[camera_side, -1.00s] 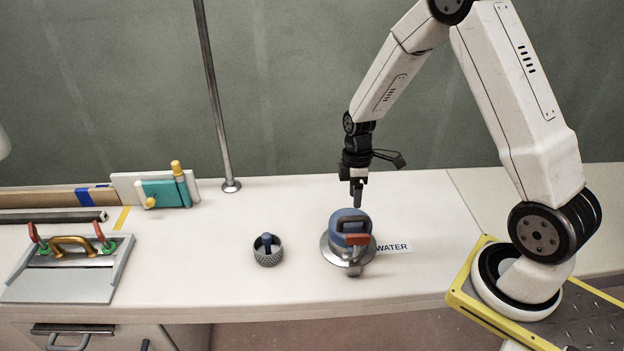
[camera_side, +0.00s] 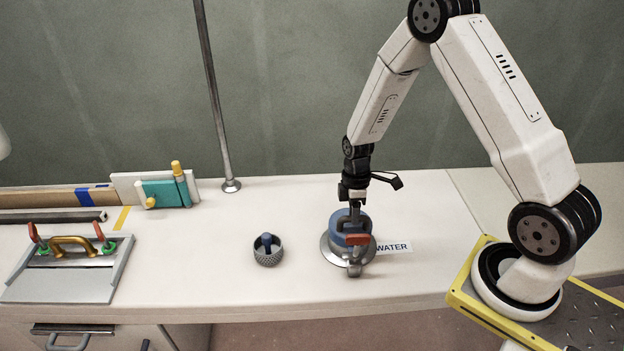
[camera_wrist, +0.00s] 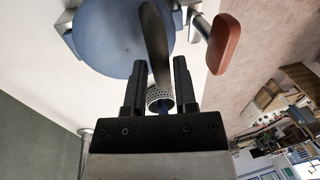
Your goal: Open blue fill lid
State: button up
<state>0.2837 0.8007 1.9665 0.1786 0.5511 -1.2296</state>
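The blue fill lid (camera_side: 338,225) sits on a round metal flange on the white counter, beside a label reading WATER (camera_side: 394,247). It also shows in the wrist view (camera_wrist: 108,42). A dark arched handle (camera_wrist: 156,38) stands on top of the lid. A lever with a red grip (camera_side: 357,239) is at its front; the grip is on the right in the wrist view (camera_wrist: 224,42). My gripper (camera_side: 354,208) points down at the lid's top. In the wrist view its two fingers (camera_wrist: 159,72) are apart, with the handle between them and no clear contact.
A knurled grey ring (camera_side: 268,257) with a blue piece inside stands left of the lid. A metal pole (camera_side: 217,110) rises behind. A grey hatch panel (camera_side: 60,284) with a gold handle and teal and white blocks (camera_side: 160,193) are at left. The counter between is clear.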

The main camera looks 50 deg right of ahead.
grip_shut()
dwell(1.1)
